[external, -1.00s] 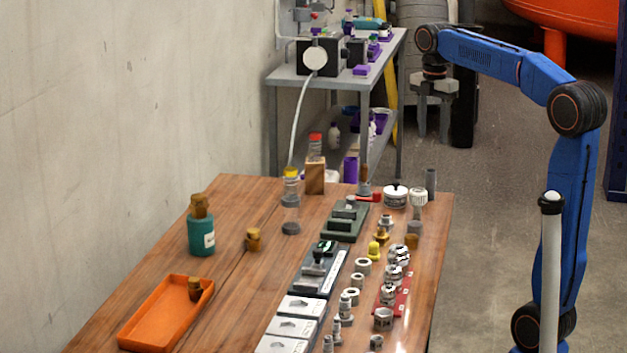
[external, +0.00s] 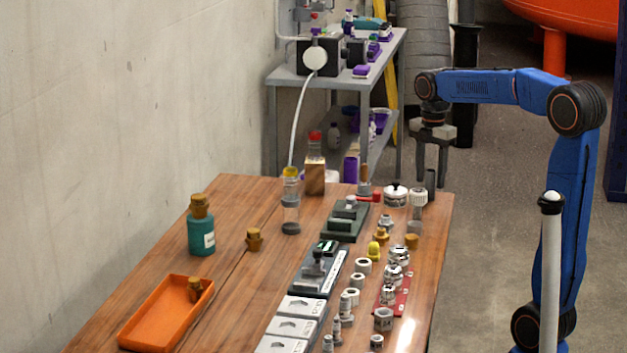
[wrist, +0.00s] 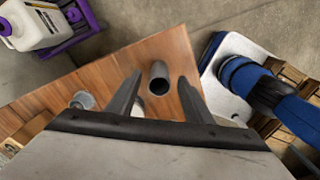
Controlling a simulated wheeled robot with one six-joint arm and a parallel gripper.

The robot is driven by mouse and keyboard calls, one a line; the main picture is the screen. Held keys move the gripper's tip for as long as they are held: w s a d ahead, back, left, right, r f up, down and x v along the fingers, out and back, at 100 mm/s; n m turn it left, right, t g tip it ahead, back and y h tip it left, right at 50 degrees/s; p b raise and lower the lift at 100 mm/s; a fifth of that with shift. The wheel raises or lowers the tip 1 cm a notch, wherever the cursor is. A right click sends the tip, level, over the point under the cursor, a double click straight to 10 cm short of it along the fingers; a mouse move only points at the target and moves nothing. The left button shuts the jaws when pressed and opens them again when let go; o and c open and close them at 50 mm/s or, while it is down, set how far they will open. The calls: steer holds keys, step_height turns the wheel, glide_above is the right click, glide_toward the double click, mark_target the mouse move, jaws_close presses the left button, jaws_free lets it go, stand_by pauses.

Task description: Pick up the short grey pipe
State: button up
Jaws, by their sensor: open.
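The short grey pipe (external: 430,184) stands upright near the far right corner of the wooden table (external: 240,270). In the wrist view the pipe (wrist: 159,78) shows its dark open end, between and just beyond my two fingers. My gripper (external: 431,190) points down above that corner, its fingers spread, the fingertips at about the height of the pipe. It also shows in the wrist view (wrist: 160,85), open with nothing between the pads. I cannot tell from the external view whether a finger touches the pipe.
Several fittings line the table's right side. An orange tray (external: 140,335) lies at the front left. A grey shelf (external: 285,77) stands behind.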

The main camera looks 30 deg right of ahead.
mark_target(430, 186)
steer(key=shift+w+d+f, duration=0.1)
steer(key=shift+f, duration=1.75)
steer(key=shift+c, duration=0.5)
steer(key=c, duration=1)
